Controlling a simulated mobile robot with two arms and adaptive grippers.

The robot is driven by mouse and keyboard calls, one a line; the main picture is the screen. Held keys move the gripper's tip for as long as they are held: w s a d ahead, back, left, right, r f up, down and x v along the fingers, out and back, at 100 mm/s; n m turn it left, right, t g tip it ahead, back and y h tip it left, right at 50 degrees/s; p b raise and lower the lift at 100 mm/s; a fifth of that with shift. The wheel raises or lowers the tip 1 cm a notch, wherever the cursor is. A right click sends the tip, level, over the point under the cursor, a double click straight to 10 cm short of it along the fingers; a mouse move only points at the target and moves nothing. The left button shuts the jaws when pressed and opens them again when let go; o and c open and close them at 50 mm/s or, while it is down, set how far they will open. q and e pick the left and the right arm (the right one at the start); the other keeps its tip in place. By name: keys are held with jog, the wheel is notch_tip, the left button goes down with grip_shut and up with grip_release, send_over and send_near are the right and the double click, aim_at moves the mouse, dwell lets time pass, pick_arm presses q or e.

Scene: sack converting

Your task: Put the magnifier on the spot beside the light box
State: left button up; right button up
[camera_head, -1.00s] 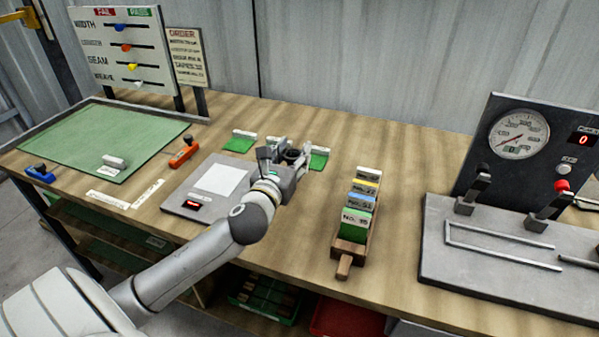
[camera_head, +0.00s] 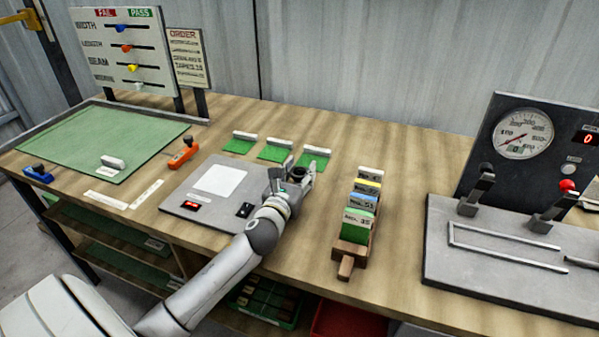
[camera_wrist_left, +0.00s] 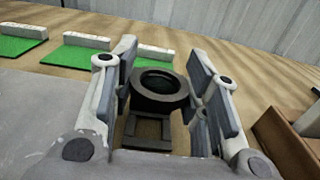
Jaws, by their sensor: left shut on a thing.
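The magnifier (camera_wrist_left: 160,84), a dark round lens ring on a black open frame, is between the fingers of my left gripper (camera_wrist_left: 160,95) in the left wrist view. The gripper is shut on it. In the head view my left gripper (camera_head: 297,174) is at the right edge of the light box (camera_head: 175,197), a grey slab with a bright white square. There the magnifier is mostly hidden by the fingers. I cannot tell whether it touches the table. No marked spot for it is clearly visible. My right gripper is not in view.
Green pads with white blocks (camera_head: 240,145) lie behind the light box. A wooden holder with labelled cards (camera_head: 351,248) stands to the right, and a gauge with a lever panel (camera_head: 500,250) farther right. An orange-handled tool (camera_head: 184,153) and a green mat (camera_head: 95,140) are left.

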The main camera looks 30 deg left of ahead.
pick_arm(q)
jog(key=shift+f, duration=0.1)
jog(key=o, duration=1)
jog(key=v, duration=1.2)
jog(key=shift+b, duration=0.4)
